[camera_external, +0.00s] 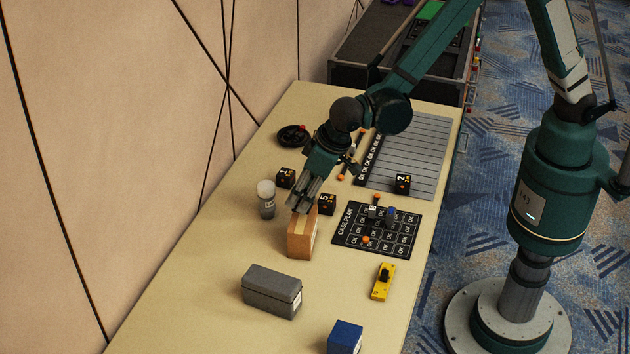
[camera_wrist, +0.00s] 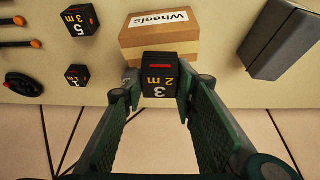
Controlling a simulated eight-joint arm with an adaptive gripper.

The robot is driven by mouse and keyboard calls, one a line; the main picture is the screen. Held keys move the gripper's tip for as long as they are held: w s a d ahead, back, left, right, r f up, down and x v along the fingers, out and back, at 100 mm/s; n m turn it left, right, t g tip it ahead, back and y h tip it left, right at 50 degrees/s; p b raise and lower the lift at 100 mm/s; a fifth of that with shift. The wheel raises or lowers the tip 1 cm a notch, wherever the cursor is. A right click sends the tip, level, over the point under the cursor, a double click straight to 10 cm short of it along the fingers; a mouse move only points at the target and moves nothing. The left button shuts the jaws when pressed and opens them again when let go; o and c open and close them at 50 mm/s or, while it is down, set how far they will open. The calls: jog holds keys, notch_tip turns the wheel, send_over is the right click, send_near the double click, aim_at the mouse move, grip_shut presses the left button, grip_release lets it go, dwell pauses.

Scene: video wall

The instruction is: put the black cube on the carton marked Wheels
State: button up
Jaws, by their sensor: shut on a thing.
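The carton marked Wheels (camera_external: 301,240) is a brown box standing on the table, and its white label shows in the wrist view, where the carton (camera_wrist: 190,47) lies just beyond my fingertips. My gripper (camera_external: 302,204) is over the carton, pointing down at a tilt. In the wrist view my gripper (camera_wrist: 160,88) is shut on a black cube (camera_wrist: 158,70) with a 3, "2 m" and a red bar on it. The cube overlaps the carton's near edge there. I cannot tell whether the cube touches the carton.
Other black cubes stand near: one marked 5 (camera_external: 327,204), one marked 1 (camera_external: 286,178), one marked 2 (camera_external: 403,184). A clear cup (camera_external: 266,200) is left of the carton. A grey case (camera_external: 271,290), yellow tool (camera_external: 383,282) and blue box (camera_external: 345,338) stand nearer the front.

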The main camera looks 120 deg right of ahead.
jog(key=shift+f, duration=1.65)
jog(key=shift+f+b, duration=0.2)
jog(key=shift+b, duration=0.1)
jog(key=o, duration=0.9)
jog(key=shift+r, duration=0.15)
jog(key=shift+p+v, duration=0.7)
jog(key=shift+v, duration=5.35)
